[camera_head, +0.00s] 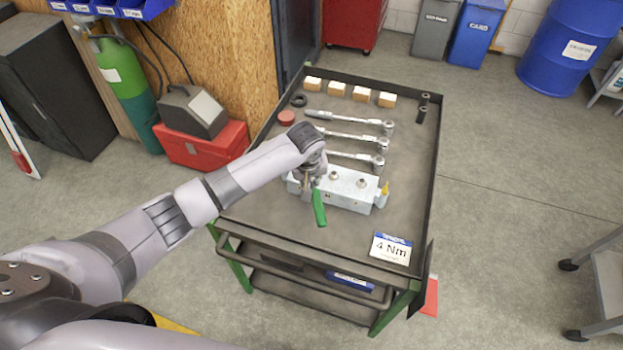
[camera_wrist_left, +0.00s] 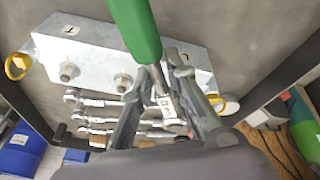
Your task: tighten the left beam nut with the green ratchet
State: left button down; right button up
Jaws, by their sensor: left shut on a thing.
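My left gripper (camera_head: 314,172) is shut on the green ratchet (camera_head: 319,207) over the left end of the pale metal beam (camera_head: 345,200). The green handle points toward the cart's front edge. In the left wrist view the green handle (camera_wrist_left: 135,28) crosses the top, and its metal shaft, with a small white tag, runs between my fingers (camera_wrist_left: 160,95). Two beam nuts show bare in the middle and right of the beam, the middle nut (camera_head: 333,177) and the right nut (camera_head: 361,183). The left nut is hidden behind my gripper, so I cannot tell whether the ratchet sits on it.
Three silver wrenches (camera_head: 350,134) lie behind the beam on the dark cart top (camera_head: 400,150). Several wooden blocks (camera_head: 361,94) and two dark sockets (camera_head: 422,108) lie farther back. A "4 Nm" card (camera_head: 391,249) lies at the front right. The cart has a raised rim.

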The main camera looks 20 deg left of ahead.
pick_arm(q)
jog(key=shift+f, duration=0.5)
jog(key=c, duration=2.1)
grip_release()
grip_shut()
